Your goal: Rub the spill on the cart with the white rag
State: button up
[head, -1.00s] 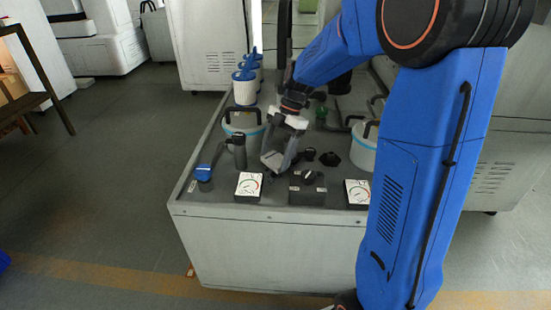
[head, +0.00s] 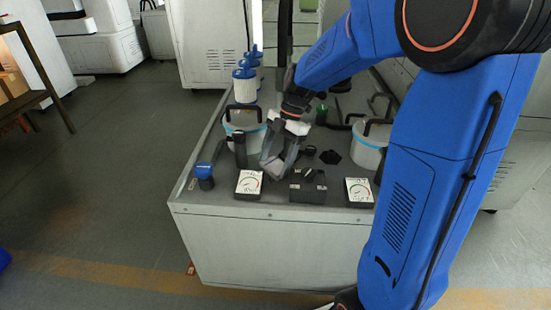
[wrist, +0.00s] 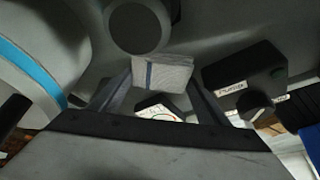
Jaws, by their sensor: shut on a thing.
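The wrist view shows a folded whitish rag (wrist: 170,74) with a dark stripe between the fingertips of my gripper (wrist: 160,85). In the head view my gripper (head: 277,168) points down, low over the front part of the grey-topped cart (head: 225,206), behind the left gauge and the black box. The rag cannot be made out clearly in the head view. I cannot tell whether it touches the cart top. I cannot make out the spill in either view; my gripper and the objects around it hide part of the top.
A blue-banded bucket (head: 245,128) stands left of my gripper, another (head: 368,150) to the right. A left gauge (head: 249,184), black box (head: 307,187) and right gauge (head: 359,192) line the front. A blue-capped item (head: 204,178) stands near the left corner. Blue-and-white canisters (head: 245,85) stand behind.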

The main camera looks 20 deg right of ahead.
aim_at(274, 156)
jog(key=shift+s+a+f, duration=0.1)
jog(key=shift+s+a, duration=0.15)
jog(key=shift+s, duration=0.35)
jog(key=shift+s+a+f, duration=0.1)
jog(key=shift+s+a, duration=0.1)
jog(key=shift+s, duration=0.45)
jog(key=shift+s+a+f, duration=0.1)
jog(key=shift+s+a, duration=0.15)
jog(key=shift+s, duration=0.45)
jog(key=shift+c, duration=0.5)
jog(key=shift+r, duration=0.1)
jog(key=shift+w+d+r, duration=0.1)
jog(key=shift+w+d, duration=0.1)
jog(key=shift+w, duration=0.5)
jog(key=shift+w+d, duration=0.3)
jog(key=shift+w, duration=0.35)
jog(key=shift+w+d, duration=0.25)
jog(key=shift+w, duration=0.4)
jog(key=shift+w+d+r, duration=0.1)
jog(key=shift+w+d, duration=0.15)
jog(key=shift+w, duration=0.4)
jog(key=shift+w+d+r, duration=0.1)
jog(key=shift+w+d, duration=0.15)
jog(key=shift+w, duration=0.4)
jog(key=shift+w+d+r, duration=0.1)
jog(key=shift+w+d, duration=0.15)
jog(key=shift+w, duration=0.4)
jog(key=shift+r, duration=0.1)
